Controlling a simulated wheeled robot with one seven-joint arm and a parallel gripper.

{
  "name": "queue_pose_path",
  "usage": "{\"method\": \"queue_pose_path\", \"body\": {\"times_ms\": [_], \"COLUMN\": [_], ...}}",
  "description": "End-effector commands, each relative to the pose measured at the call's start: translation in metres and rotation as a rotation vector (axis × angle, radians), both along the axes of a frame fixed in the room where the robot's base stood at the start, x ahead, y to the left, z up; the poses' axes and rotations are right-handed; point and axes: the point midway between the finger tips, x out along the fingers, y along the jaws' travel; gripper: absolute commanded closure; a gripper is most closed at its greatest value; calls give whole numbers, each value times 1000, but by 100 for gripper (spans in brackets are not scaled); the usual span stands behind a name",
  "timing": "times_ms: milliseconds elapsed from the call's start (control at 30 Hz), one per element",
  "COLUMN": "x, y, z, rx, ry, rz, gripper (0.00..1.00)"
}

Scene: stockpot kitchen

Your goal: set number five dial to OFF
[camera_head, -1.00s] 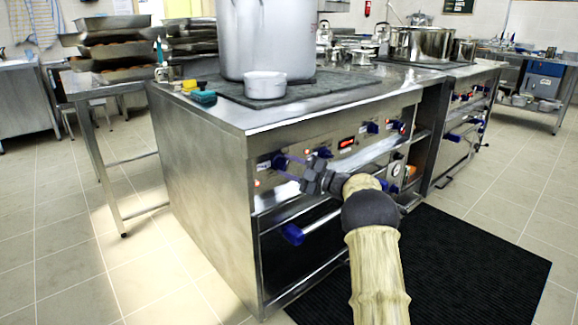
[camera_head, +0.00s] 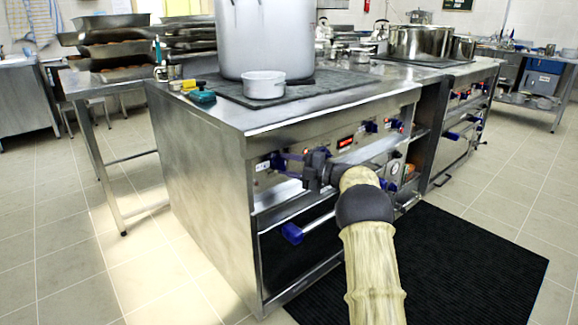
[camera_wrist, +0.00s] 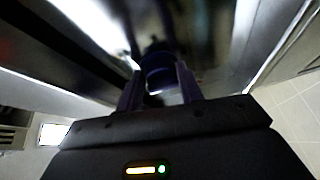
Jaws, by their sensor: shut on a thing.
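The stove's front panel (camera_head: 262,183) carries several blue dials. My gripper (camera_head: 283,165) reaches the panel's left end and is shut on the leftmost blue dial (camera_head: 276,160). In the wrist view, this blue dial (camera_wrist: 158,72) sits between the two fingers of my gripper (camera_wrist: 160,85). Another blue dial (camera_head: 371,126) is farther right on the panel. The dial numbers and the OFF mark are too small to read, and my gripper and wrist hide part of the panel.
A large stockpot (camera_head: 270,38) and a small white pot (camera_head: 263,85) stand on the stove top. A blue oven handle (camera_head: 293,233) sticks out below the panel. A black mat (camera_head: 465,265) lies on the floor at the right.

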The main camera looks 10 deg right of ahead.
Motion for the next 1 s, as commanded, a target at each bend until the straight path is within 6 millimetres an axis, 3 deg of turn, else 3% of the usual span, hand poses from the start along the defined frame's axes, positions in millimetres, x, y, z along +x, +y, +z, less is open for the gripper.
{"method": "queue_pose_path", "body": {"times_ms": [33, 133, 567, 1000], "x": [0, 0, -4, -49], "y": [1, 1, -7, -73], "z": [0, 0, 1, 1], "rx": [1, 2, 1, 2], "ry": [0, 1, 2, 4], "rz": [3, 3, -2, -3], "gripper": [59, 42, 42, 42]}}
